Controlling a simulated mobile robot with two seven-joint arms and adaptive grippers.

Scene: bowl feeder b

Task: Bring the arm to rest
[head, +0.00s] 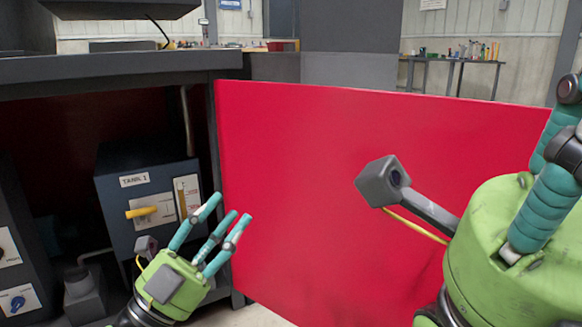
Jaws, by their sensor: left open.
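My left gripper (221,222) is at the lower left, green with teal fingers. Its fingers are spread, with nothing between them. It is in front of the dark Tank 1 unit (150,180) inside the open cabinet, and I cannot tell its exact distance from it. My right gripper (548,165) is large and close at the right edge. Its teal fingers point up and are partly cut off by the frame, so I cannot tell whether it is open or shut.
A red door panel (330,160) stands open across the middle and right. A yellow handle (140,212) is on the Tank 1 unit. A dark worktop (120,66) runs above the cabinet. A table with small items (459,62) stands far back.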

